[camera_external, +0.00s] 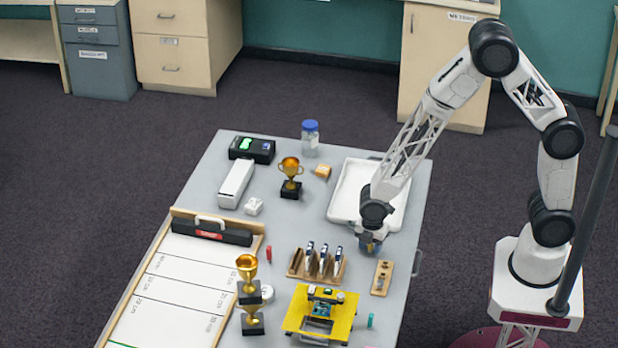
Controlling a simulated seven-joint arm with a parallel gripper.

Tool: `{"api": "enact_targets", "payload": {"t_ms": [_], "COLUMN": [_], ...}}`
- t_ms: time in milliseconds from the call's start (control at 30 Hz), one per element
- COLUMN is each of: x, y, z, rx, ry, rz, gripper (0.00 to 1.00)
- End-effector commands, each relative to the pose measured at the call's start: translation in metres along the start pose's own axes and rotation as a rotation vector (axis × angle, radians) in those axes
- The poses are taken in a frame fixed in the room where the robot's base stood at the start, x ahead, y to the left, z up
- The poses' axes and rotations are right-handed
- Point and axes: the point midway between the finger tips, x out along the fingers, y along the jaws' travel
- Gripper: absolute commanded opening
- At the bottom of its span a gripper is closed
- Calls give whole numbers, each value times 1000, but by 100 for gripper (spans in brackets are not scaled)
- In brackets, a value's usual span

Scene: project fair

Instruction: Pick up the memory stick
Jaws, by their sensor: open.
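My gripper (369,249) points down at the front edge of the white tray, right of the wooden rack. It is small in this view; the jaws look open and I see nothing held in them. I cannot tell for certain which thing is the memory stick. A small red stick-like piece (268,254) stands or lies left of the rack, apart from my gripper. A small teal piece (370,321) is right of the yellow board, nearer the camera than my gripper. Both are too small to identify.
The wooden rack (293,272) holds several upright pieces. A wooden block (381,278) lies close to my gripper. The white tray (345,195) looks empty.

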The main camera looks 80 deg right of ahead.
Motion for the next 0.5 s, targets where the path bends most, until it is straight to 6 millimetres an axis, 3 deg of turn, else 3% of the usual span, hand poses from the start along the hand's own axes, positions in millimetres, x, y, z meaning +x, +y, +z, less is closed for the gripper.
{"api": "enact_targets", "payload": {"t_ms": [233, 500], "x": [0, 0], "y": [0, 0], "z": [0, 0], "rx": [0, 0], "ry": [0, 0], "rz": [0, 0], "gripper": [45, 3]}}
